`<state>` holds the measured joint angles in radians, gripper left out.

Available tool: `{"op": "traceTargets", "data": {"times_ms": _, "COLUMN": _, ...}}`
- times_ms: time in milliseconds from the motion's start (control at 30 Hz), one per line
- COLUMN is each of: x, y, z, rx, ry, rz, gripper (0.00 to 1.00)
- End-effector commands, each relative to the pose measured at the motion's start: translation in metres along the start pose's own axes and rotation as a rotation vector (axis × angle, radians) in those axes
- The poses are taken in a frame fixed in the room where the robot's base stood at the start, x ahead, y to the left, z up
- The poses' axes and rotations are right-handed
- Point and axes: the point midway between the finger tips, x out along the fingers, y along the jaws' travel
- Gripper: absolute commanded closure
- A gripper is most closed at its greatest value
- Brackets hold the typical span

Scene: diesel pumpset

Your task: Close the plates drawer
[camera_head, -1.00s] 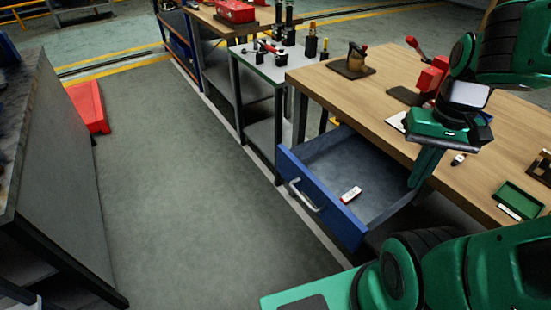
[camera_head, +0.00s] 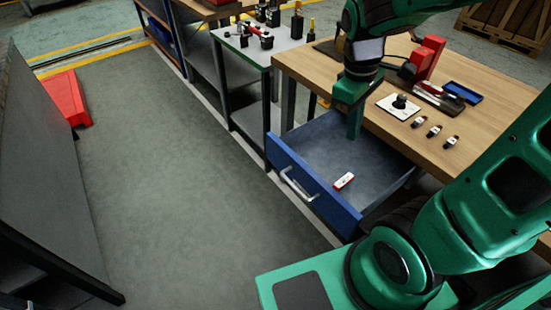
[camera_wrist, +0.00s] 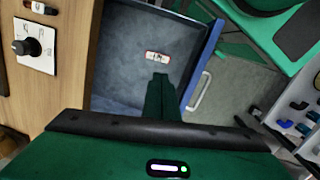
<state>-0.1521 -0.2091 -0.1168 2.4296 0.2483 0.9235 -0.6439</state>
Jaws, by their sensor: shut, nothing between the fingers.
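The plates drawer (camera_head: 315,188) stands pulled out from the wooden-topped workbench, with a blue front and a silver handle (camera_head: 298,186). A small red and white item (camera_head: 343,181) lies on its grey floor. The wrist view shows the drawer's blue front (camera_wrist: 205,66), its handle (camera_wrist: 199,92) and the same item (camera_wrist: 157,56). My gripper (camera_head: 354,133) is shut and empty, pointing down over the far part of the drawer, behind the front panel. In the wrist view the closed fingers (camera_wrist: 160,82) show above the drawer floor. I cannot tell whether they touch it.
The workbench top (camera_head: 310,65) holds a white plate with a black knob (camera_head: 400,104), several small parts, a blue tray (camera_head: 462,92) and a red tool (camera_head: 427,58). A grey side table (camera_head: 265,50) stands beyond. Open floor (camera_head: 170,180) lies before the drawer front.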

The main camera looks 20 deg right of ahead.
Motion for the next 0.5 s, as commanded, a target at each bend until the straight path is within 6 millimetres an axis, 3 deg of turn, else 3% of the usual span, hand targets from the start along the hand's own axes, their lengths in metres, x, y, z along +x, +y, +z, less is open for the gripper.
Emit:
{"op": "traceTargets", "data": {"times_ms": 33, "x": 0.004, "y": -0.012, "z": -0.027, "rx": -0.168, "ry": -0.010, "rz": 0.017, "gripper": 1.00}}
{"op": "traceTargets", "data": {"times_ms": 200, "x": 0.019, "y": -0.060, "z": -0.104, "rx": -0.706, "ry": -0.031, "rz": 0.076, "gripper": 1.00}}
{"op": "traceTargets", "data": {"times_ms": 333, "x": 0.032, "y": -0.104, "z": -0.146, "rx": -1.042, "ry": -0.048, "rz": 0.111, "gripper": 1.00}}
{"op": "traceTargets", "data": {"times_ms": 500, "x": 0.044, "y": -0.143, "z": -0.175, "rx": -1.310, "ry": -0.063, "rz": 0.138, "gripper": 1.00}}
